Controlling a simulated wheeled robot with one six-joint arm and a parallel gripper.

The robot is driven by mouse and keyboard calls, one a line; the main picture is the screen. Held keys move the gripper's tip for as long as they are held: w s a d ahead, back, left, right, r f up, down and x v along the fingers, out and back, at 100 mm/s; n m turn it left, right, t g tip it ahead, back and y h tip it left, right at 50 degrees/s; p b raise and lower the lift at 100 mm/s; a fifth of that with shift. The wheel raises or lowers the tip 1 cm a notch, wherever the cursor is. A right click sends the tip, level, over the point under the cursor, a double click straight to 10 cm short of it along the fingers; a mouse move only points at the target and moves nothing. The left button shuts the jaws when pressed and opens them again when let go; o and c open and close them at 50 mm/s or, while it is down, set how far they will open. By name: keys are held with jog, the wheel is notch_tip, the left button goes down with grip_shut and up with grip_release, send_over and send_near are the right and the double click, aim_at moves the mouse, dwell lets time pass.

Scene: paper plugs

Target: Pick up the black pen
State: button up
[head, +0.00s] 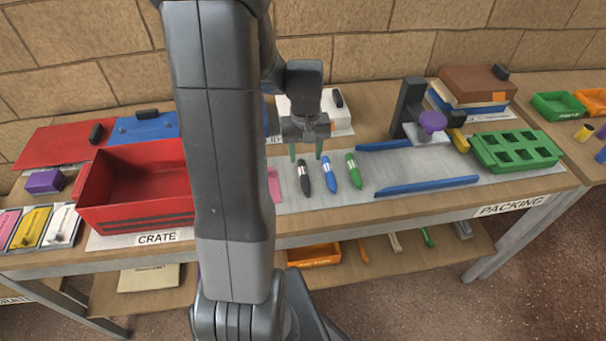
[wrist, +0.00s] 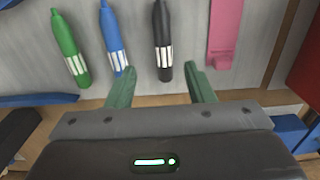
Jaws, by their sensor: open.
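The black pen (head: 304,178) lies on the grey mat (head: 421,169), left of the blue pen (head: 327,173) and the green pen (head: 352,168). In the wrist view the black pen (wrist: 163,42) has a white striped label band near its lower end. My gripper (head: 306,155) is open and empty, with green fingers pointing down. In the wrist view my gripper's fingertips (wrist: 158,76) flank the black pen's near end, apart from it. The blue pen (wrist: 113,40) lies close to the left fingertip.
A pink flat piece (wrist: 224,32) lies right of the black pen. The red crate (head: 135,213) stands left of my arm. Blue rails (head: 427,186) edge the mat at the right, and a purple-topped press (head: 432,122) stands behind. A green tray (head: 515,163) is at the far right.

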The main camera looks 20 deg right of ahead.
aim_at(304, 172)
jog(key=shift+a+f, duration=0.15)
jog(key=shift+f, duration=1.6)
jog(key=shift+a+f, duration=0.1)
jog(key=shift+f, duration=1.6)
grip_shut()
